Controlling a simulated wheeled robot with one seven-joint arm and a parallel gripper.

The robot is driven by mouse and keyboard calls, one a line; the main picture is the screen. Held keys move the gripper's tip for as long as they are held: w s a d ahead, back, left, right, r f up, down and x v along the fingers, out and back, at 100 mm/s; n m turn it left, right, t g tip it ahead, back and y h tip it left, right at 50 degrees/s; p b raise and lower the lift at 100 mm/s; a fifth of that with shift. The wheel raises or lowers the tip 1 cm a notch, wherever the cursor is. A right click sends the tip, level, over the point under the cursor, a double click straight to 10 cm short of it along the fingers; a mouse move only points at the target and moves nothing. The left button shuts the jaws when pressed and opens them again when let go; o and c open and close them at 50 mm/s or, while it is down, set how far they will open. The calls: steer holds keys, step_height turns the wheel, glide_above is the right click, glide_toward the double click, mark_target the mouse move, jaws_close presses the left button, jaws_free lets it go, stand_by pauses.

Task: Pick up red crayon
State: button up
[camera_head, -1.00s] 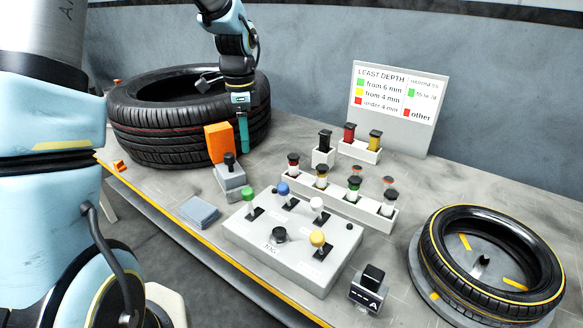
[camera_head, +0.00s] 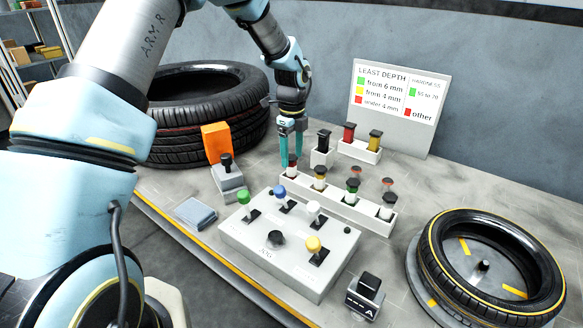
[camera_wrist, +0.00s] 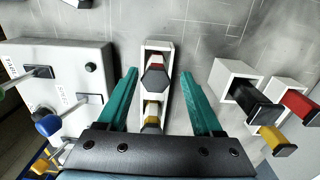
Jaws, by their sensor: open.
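A long white rack (camera_head: 337,203) holds a row of black-capped crayons with coloured bands. The red-banded crayon (camera_head: 292,171) stands upright at its left end, partly hidden by my fingers. In the wrist view the red crayon (camera_wrist: 155,73) sits in the rack's end slot, with the yellow crayon (camera_wrist: 152,114) nearer me. My gripper (camera_head: 291,163) is open and empty, pointing down over the red end. In the wrist view my gripper's (camera_wrist: 163,88) two teal fingers are on either side of the rack, apart from the crayon. A second red item (camera_head: 349,133) stands in the back holder.
A grey control box (camera_head: 250,240) with coloured levers stands in front of the rack. A black-handled item in a white holder (camera_head: 323,155) is close right of my gripper. A large tyre (camera_head: 215,95) is behind left; another tyre (camera_head: 430,255) lies at right. A sign board (camera_head: 395,95) stands behind.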

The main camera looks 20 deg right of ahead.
mark_target(291, 171)
steer(key=shift+s+a+f+p, duration=0.1)
steer(key=shift+f+p, duration=0.2)
steer(key=shift+f, duration=0.7)
steer(key=shift+s+a+f+p, duration=0.1)
steer(key=shift+f+p, duration=0.2)
steer(key=shift+f, duration=0.65)
steer(key=shift+c, duration=0.4)
jaws_close()
